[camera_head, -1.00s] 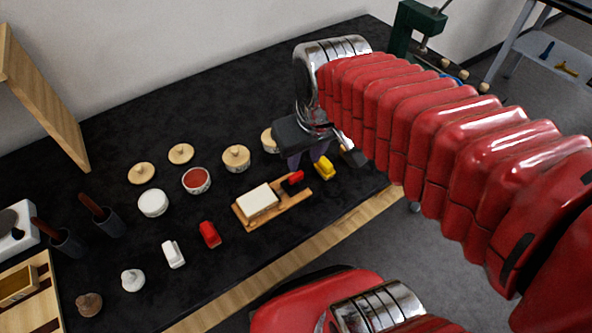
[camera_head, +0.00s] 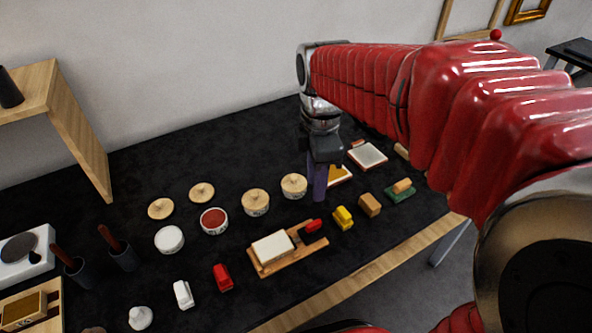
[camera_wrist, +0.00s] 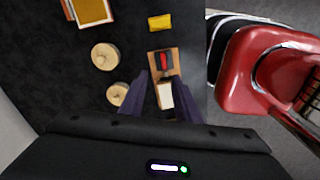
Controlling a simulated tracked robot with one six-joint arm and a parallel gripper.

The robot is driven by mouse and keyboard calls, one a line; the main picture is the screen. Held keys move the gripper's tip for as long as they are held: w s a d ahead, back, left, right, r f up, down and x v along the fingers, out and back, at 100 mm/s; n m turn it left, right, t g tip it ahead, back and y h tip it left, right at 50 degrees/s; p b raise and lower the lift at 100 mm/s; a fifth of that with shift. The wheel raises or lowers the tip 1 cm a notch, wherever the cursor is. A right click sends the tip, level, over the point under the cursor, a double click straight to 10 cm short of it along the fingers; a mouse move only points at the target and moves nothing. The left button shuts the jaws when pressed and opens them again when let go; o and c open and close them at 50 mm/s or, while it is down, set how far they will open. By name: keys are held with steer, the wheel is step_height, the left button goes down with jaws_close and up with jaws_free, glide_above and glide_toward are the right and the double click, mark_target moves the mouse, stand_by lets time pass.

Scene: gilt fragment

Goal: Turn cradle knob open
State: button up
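The cradle is a wooden base (camera_head: 262,268) near the table's front edge, holding a cream block (camera_head: 272,247). A red knob (camera_head: 313,225) with a dark part beside it sits at its right end. My gripper (camera_head: 319,198) points down with dark purple fingers, above the table and just behind the knob in the picture. In the wrist view my gripper (camera_wrist: 160,78) is open and empty, with its fingers apart. The cradle (camera_wrist: 176,66), red knob (camera_wrist: 165,60) and cream block (camera_wrist: 165,95) show between and beyond the fingers. The gripper does not appear to touch the knob.
A yellow block (camera_head: 343,217) and a brown block (camera_head: 369,205) stand to the right of the cradle. Lidded pots (camera_head: 256,202), a red-filled bowl (camera_head: 214,220) and a red block (camera_head: 222,277) are to the left. A wooden shelf (camera_head: 80,140) stands at the back left.

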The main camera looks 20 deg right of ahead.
mark_target(314, 223)
steer(key=n, duration=0.3)
steer(key=shift+s+r+n, duration=0.25)
steer(key=shift+n, duration=0.05)
steer(key=shift+f, duration=0.15)
step_height(314, 223, down, 14)
steer(key=shift+r, duration=0.2)
stand_by(0.4)
steer(key=shift+c, duration=0.2)
jaws_close()
